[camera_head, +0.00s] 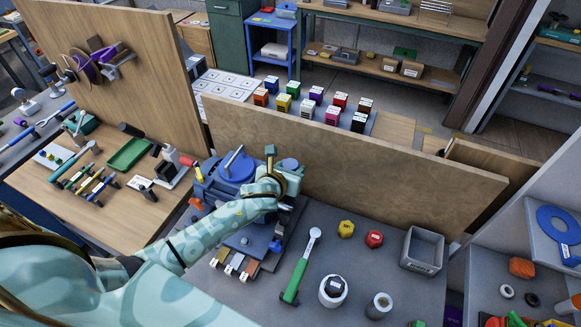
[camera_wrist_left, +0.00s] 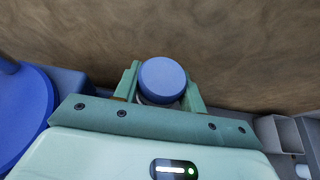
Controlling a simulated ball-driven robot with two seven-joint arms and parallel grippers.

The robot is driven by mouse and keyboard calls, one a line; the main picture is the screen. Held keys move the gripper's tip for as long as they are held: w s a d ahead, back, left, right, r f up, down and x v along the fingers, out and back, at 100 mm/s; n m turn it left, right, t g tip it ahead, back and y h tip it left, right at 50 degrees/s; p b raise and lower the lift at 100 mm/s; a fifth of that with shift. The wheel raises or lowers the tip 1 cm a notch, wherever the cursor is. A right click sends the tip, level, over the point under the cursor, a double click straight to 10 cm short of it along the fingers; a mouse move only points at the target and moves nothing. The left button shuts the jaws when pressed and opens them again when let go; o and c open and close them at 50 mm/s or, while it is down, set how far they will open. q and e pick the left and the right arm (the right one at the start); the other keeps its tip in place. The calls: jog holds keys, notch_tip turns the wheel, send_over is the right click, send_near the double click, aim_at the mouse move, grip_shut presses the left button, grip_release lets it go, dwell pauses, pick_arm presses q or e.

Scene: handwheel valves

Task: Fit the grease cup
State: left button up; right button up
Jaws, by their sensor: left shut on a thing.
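A round blue cap (camera_head: 290,163), likely the top of the grease cup, shows at the end of my left arm. In the left wrist view the blue cap (camera_wrist_left: 162,80) sits between the two green fingers of my left gripper (camera_wrist_left: 163,92), which is shut on it. The lower part of the cup is mostly hidden by the gripper. The gripper (camera_head: 289,174) is beside a blue machine body (camera_head: 234,168) with a lever on top, close to the wooden panel. My forearm hides part of this machine. My right gripper is not in view.
A wooden panel (camera_head: 350,155) stands behind the bench. A green-handled tool (camera_head: 300,265), yellow cap (camera_head: 346,228), red cap (camera_head: 374,238), white jar (camera_head: 333,290), grey cup (camera_head: 380,305) and grey bin (camera_head: 422,250) stand or lie to the right. Bare bench shows between them.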

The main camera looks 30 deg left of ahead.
pick_arm(q)
jog(key=o, duration=1.1)
jog(key=p+v, duration=0.3)
jog(key=v, duration=1.3)
jog(key=shift+s, duration=0.1)
